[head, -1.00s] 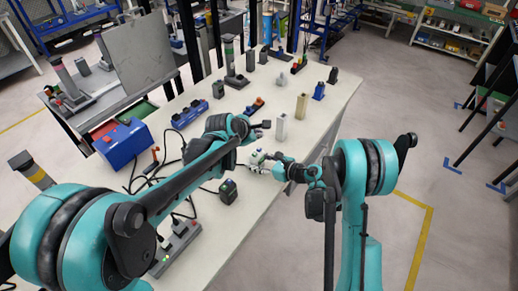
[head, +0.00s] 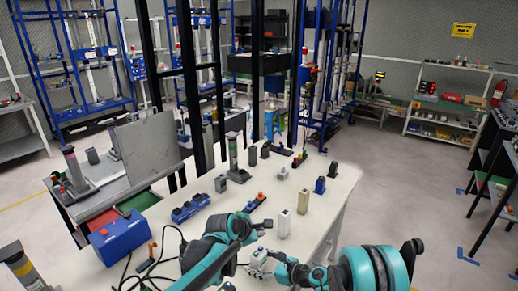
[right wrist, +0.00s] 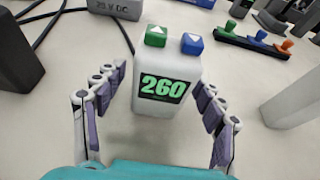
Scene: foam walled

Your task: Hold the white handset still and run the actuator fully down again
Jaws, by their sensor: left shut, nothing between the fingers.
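The white handset (right wrist: 167,80) stands between the fingers of my right gripper (right wrist: 158,105) in the right wrist view. It has a green and a blue arrow button on top and a green display reading 260. The right fingers are open around it, with a clear gap on the left side. In the head view the handset (head: 258,261) is small and partly hidden beside the right gripper (head: 271,260). My left gripper (head: 263,225) is shut and empty, above and behind the handset. I cannot tell for sure which column is the actuator; a grey banded column (head: 233,152) stands farther back.
White (head: 283,223) and cream (head: 303,203) blocks stand right of the left gripper. A blue box (head: 123,239) and a blue switch unit (head: 191,208) are at left. Dark cables cross the table's left part. The table edge lies close on the right.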

